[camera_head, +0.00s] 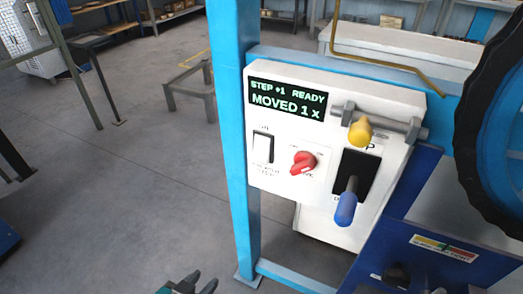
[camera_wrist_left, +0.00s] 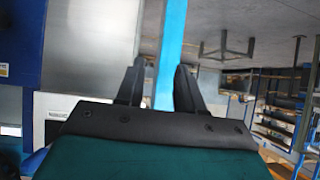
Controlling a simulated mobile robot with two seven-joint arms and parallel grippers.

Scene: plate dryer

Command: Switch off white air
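The white control box (camera_head: 340,88) is fixed to a blue frame. On its left is a white rocker switch (camera_head: 263,148) in a dark surround, with small lettering I cannot read clearly. A red rotary knob (camera_head: 303,162) is to its right. My left gripper (camera_head: 203,279) is at the bottom edge of the head view, below and left of the box and apart from it. In the left wrist view its two fingers (camera_wrist_left: 159,78) are apart with nothing between them.
Right of the knob are a blue-handled lever (camera_head: 346,205) and a yellow knob (camera_head: 360,131) on a bar. A blue post (camera_head: 232,120) stands left of the switch. A dark wheel is at far right.

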